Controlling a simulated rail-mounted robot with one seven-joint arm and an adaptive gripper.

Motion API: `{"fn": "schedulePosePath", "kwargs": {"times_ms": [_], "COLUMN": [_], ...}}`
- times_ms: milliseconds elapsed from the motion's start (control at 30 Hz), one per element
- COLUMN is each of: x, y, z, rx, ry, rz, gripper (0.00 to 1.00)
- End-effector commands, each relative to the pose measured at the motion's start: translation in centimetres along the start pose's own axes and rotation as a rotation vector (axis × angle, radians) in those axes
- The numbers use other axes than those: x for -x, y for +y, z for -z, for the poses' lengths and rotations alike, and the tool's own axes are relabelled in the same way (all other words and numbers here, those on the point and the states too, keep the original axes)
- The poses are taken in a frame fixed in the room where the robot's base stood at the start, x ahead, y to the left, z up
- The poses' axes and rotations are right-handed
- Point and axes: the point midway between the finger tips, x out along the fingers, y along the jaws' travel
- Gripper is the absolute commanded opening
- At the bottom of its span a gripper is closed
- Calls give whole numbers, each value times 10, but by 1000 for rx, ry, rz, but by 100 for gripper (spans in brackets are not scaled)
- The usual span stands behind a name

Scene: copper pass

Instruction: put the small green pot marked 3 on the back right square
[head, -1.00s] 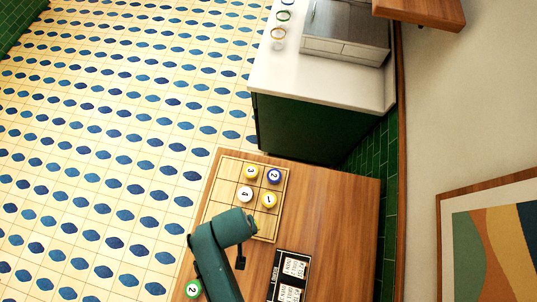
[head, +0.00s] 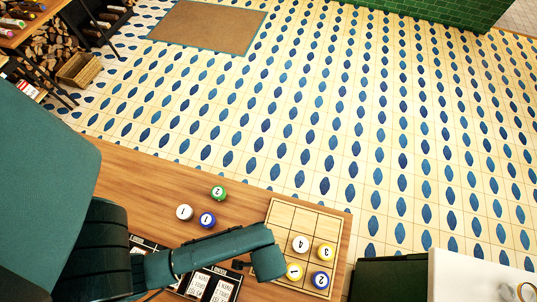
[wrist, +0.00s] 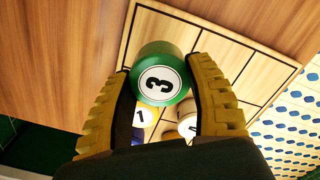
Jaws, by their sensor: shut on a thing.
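The small green pot marked 3 (wrist: 161,74) is between the two yellow fingers of my gripper (wrist: 162,82) in the wrist view, its label facing the camera. My gripper is shut on it. In the head view my wrist hides the gripper and this pot near the front edge of the board. The light wooden board (head: 284,213) is ruled into squares and also shows behind the pot in the wrist view (wrist: 160,28). I cannot tell which square lies under the pot or how high it is.
On the board stand a white pot marked 4 (head: 301,243), a yellow 3 (head: 326,253), a blue 2 (head: 320,280) and a yellow 1 (head: 294,271). Left of it stand a green 2 (head: 218,193), a white 1 (head: 184,212) and a blue 1 (head: 207,219). Cards (head: 197,287) lie in front.

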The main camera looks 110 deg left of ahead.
Motion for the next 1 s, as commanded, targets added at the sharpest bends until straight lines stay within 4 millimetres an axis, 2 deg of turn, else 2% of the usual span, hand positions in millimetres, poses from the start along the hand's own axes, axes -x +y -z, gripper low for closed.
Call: {"fn": "schedulePosePath", "kwargs": {"times_ms": [300,633,667,700,767,1000], "x": [-44,-48,-47,-47,-47,-46], "y": [0,0,0,0,0,0], "z": [1,1,1,1,1,1], "rx": [0,0,0,0,0,0], "ry": [0,2,1,1,1,1], "rz": [0,0,0,0,0,0], "gripper": [14,14,61,68,80,80]}}
